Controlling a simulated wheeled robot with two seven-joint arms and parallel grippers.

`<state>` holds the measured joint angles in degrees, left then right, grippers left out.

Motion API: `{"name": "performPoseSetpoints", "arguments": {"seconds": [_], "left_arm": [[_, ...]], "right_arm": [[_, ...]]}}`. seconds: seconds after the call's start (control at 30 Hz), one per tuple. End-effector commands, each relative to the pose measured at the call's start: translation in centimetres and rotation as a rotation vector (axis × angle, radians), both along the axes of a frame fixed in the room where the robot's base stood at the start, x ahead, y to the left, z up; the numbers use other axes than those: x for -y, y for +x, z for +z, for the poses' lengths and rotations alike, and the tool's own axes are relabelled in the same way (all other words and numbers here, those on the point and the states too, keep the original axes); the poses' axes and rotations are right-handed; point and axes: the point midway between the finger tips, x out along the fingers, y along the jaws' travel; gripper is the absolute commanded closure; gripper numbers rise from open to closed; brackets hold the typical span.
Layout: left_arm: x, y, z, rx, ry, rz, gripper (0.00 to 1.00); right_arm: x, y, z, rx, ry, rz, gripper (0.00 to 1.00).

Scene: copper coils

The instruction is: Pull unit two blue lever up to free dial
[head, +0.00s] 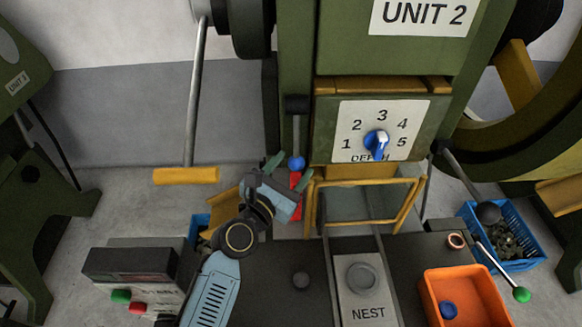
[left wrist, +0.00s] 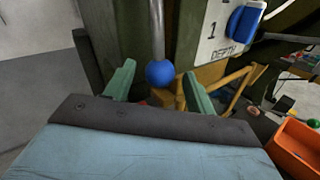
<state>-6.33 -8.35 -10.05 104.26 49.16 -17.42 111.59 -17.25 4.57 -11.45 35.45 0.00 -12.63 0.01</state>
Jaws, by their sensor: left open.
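The blue-knobbed lever (head: 296,163) hangs with its knob down on the left of the green UNIT 2 press. Its grey rod runs up to a dark pivot block. My left gripper (head: 288,170) is open at the knob. In the left wrist view the blue knob (left wrist: 160,73) shows between the two green fingers (left wrist: 152,85), and I cannot tell if they touch it. The dial (head: 376,143) has a blue pointer on a white DEPTH plate numbered 1 to 5; it also shows in the left wrist view (left wrist: 245,22). My right gripper is not in view.
A red piece (head: 295,181) is just below the knob. A yellow guard frame (head: 310,205) stands right of my gripper. A yellow-handled lever (head: 185,175) hangs at left. A NEST block (head: 367,313), an orange bin (head: 470,299) and a blue crate (head: 524,262) are in front and right.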

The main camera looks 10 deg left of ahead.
Motion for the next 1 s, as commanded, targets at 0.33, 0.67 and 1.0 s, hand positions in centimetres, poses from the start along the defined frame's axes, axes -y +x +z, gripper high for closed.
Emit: {"name": "performPoseSetpoints", "arguments": {"seconds": [0.33,0.67,1.0], "left_arm": [[0.11,0.22,-0.01,0.0,0.0,0.0,0.49],[0.09,0.2,-0.01,0.0,0.0,0.0,0.92],[0.15,-0.09,0.15,-0.001,0.0,0.0,1.0]], "right_arm": [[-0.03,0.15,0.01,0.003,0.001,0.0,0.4],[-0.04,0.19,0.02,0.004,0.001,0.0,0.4],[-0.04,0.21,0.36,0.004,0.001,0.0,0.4]]}}
